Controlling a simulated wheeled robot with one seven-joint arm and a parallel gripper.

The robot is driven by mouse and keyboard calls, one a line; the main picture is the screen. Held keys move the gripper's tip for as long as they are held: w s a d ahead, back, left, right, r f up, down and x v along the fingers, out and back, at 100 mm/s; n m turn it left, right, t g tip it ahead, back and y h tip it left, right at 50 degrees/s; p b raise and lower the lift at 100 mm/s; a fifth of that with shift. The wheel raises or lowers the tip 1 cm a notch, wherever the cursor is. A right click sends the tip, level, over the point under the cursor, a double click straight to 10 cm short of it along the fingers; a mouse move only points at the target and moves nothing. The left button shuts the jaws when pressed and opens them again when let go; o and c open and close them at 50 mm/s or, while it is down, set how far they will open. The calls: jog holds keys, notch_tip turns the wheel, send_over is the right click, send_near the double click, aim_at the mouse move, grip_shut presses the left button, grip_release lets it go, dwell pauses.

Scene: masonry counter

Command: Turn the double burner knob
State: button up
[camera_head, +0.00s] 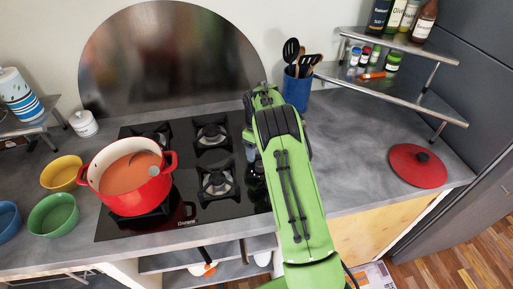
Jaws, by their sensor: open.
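The black glass cooktop (112,222) lies in the grey counter. Burners with dark grates show at its back left, back middle (211,134) and front middle (217,182). A red pot (127,203) of orange soup stands over the front left burner. My green arm reaches across the right side of the cooktop. My gripper (262,92) is at the far end of the arm, near the back right of the cooktop. It is open, though its fingers are small and mostly hidden. The double burner knob cannot be made out; my arm covers much of the cooktop's right part.
A blue utensil holder (297,90) stands close right of my gripper. A metal corner shelf (425,98) with bottles and jars is farther right. A red lid (417,166) lies on the right counter. Bowls, one green (54,215), sit left of the pot.

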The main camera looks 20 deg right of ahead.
notch_tip(320, 180, up, 16)
jog(key=p, duration=0.2)
jog(key=shift+p, duration=0.4)
jog(key=s+a+r+m+t, duration=0.2)
jog(key=s+a+r, duration=0.3)
jog(key=s+r, duration=0.35)
jog(key=s+a+r+m+t, duration=0.15)
jog(key=s+a+r, duration=0.25)
jog(key=s+r, duration=0.4)
jog(key=s+a+f+m+t, duration=0.1)
jog(key=s+f, duration=0.2)
jog(key=s, duration=0.6)
jog(key=s+a+f+m+t, duration=0.1)
jog(key=s+f+m, duration=0.1)
jog(key=s, duration=0.8)
jog(key=shift+f, duration=0.75)
jog(key=shift+s, duration=0.15)
grip_shut()
